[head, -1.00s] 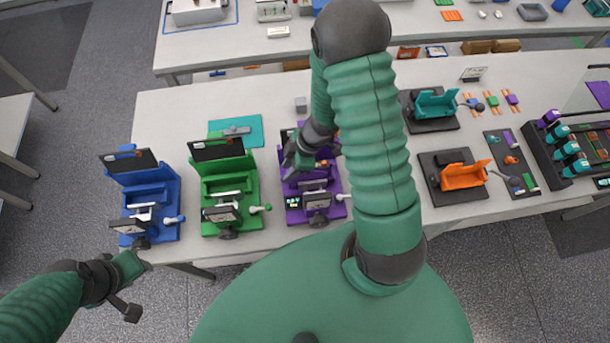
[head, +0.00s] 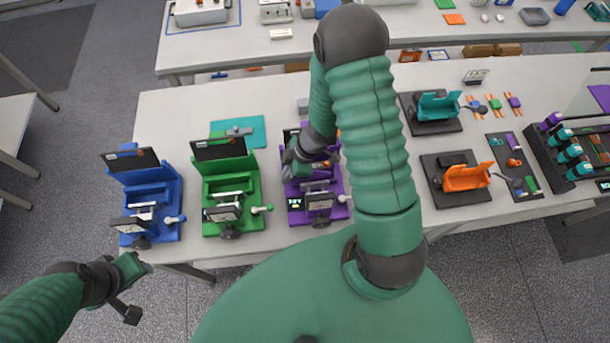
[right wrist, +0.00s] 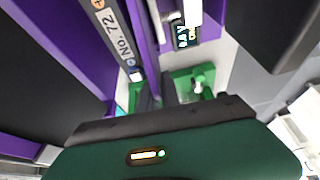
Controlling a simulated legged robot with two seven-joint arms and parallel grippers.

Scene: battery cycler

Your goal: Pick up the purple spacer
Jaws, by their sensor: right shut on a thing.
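The purple cycler (head: 328,205) stands at the front of the long table, right of the green one. My right gripper (head: 296,168) is low inside it, at its left part. In the right wrist view, the purple cycler (right wrist: 198,33) with a "No. 72" label surrounds my dark fingers (right wrist: 157,95). My left gripper (head: 135,290) is empty with fingers apart, off the table's front edge.
The green cycler (head: 240,208) and blue cycler (head: 170,195) stand to the left. A teal mat (head: 250,122) with a grey part lies behind. A teal fixture (head: 435,105), an orange fixture (head: 465,178) and a dark rack (head: 540,150) stand to the right.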

